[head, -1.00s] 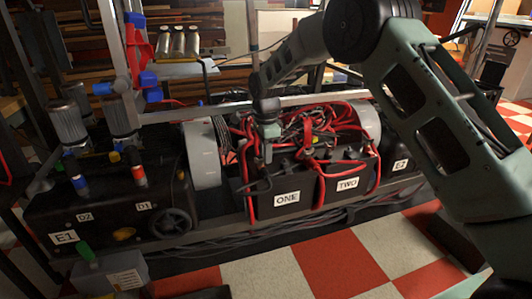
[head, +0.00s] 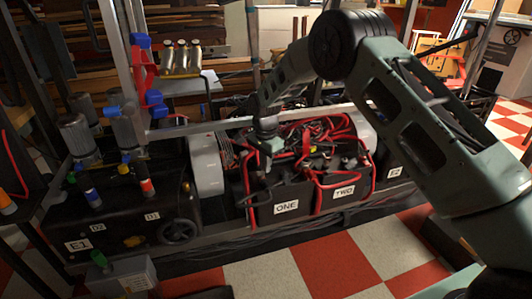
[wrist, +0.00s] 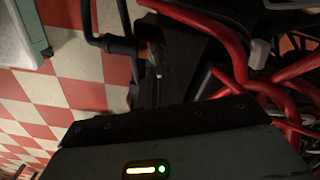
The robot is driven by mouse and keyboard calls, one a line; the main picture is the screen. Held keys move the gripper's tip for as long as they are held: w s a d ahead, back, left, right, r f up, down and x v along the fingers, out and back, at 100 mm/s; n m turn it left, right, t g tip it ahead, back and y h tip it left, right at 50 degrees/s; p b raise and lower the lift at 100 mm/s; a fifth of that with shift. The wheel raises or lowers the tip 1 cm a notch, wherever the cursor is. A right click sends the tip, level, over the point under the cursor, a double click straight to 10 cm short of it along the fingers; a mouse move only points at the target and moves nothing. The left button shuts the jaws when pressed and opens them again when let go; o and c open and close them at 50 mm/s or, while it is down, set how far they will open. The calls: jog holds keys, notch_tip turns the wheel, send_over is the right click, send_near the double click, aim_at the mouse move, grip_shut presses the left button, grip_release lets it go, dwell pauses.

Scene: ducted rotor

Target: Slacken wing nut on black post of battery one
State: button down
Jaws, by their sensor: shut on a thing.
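Battery one (head: 287,193) is a black box labelled ONE at the centre of the head view. My gripper (head: 266,160) is over the left end of its top, pointing down, beside a red cable. It is shut at the black post there; the wing nut is hidden between or behind the fingers, so its turn cannot be seen. In the wrist view my gripper's dark body, with a lit yellow bar and green light, fills the bottom. A black cable end (wrist: 122,47) and the dark battery side show above it.
Battery two (head: 345,187) stands right beside battery one. Red cables (head: 318,131) tangle behind and over both. A metal rail (head: 205,127) runs behind. A black unit marked E1 (head: 115,225) is at the left. The checkered floor (head: 310,262) in front is mostly clear.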

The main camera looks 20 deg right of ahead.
jog(key=n+p, duration=0.4)
jog(key=shift+w+a+r+n+p, duration=0.15)
jog(key=shift+w+a+n+p, duration=0.1)
jog(key=shift+n+p, duration=0.1)
jog(key=n+p, duration=0.2)
jog(key=n, duration=0.1)
jog(key=n+p, duration=0.1)
jog(key=n, duration=0.1)
jog(key=shift+w+a, duration=0.15)
jog(key=shift+a, duration=0.15)
jog(key=n, duration=0.1)
jog(key=n+p, duration=0.1)
jog(key=n, duration=0.1)
jog(key=shift+a+f+n, duration=0.2)
jog(key=shift+a+n, duration=0.05)
jog(key=shift+n, duration=0.1)
jog(key=shift+a+f+n+p, duration=0.15)
jog(key=shift+n+p, duration=0.35)
jog(key=shift+n, duration=0.7)
jog(key=c, duration=1.6)
grip_release()
jog(key=shift+o, duration=0.2)
